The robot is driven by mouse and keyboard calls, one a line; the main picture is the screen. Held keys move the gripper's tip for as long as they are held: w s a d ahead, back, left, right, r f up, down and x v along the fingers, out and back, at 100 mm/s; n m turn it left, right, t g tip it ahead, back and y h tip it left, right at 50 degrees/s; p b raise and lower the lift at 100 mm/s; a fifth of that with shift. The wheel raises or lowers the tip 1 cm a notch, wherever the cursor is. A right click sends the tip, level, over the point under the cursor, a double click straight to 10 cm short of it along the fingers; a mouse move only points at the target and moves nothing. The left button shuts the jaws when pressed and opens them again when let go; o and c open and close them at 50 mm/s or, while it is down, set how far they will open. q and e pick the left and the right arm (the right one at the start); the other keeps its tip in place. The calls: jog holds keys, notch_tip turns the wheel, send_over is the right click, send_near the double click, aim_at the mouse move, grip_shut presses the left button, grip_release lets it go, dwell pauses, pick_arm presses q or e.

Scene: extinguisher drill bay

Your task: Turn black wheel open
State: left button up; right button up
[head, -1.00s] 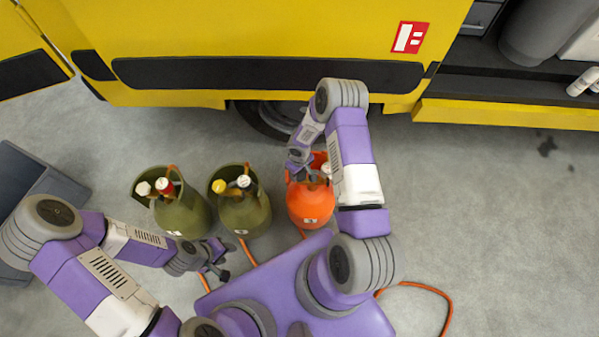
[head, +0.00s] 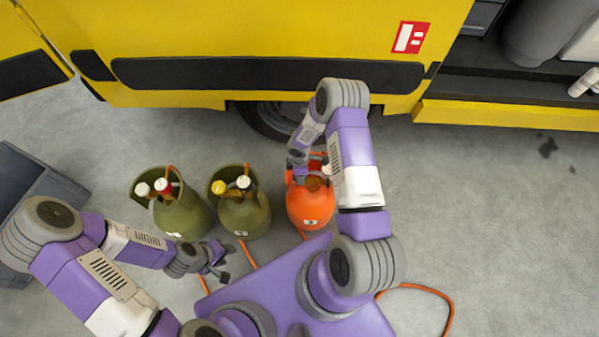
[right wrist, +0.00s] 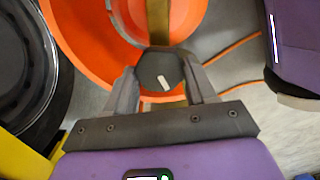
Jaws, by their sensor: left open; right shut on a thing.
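The orange cylinder (head: 310,206) stands in front of my base, with a white-topped knob (head: 327,170) on its right side. My right gripper (right wrist: 160,80) reaches down over its top. In the right wrist view it is shut on a black wheel (right wrist: 158,72) with a white mark, on a brass-coloured stem. The wheel sits between both fingers; in the head view my arm hides it. My left gripper (head: 222,262) is open and empty, low over the floor in front of the green cylinders.
Two green cylinders stand left of the orange one: one (head: 184,214) with white and red knobs, one (head: 244,214) with yellow and black-and-white knobs. A grey crate (head: 30,190) is far left. A yellow vehicle (head: 240,30) blocks the back. Orange hoses (head: 425,288) cross the floor; right floor is clear.

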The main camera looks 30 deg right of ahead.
jog(key=n, duration=0.3)
jog(key=shift+d+n, duration=0.1)
jog(key=shift+n, duration=0.3)
jog(key=n, duration=0.3)
jog(key=shift+n, duration=0.3)
jog(key=n+p, duration=0.1)
jog(key=n, duration=0.5)
jog(key=o, duration=0.8)
jog(key=shift+c, duration=0.2)
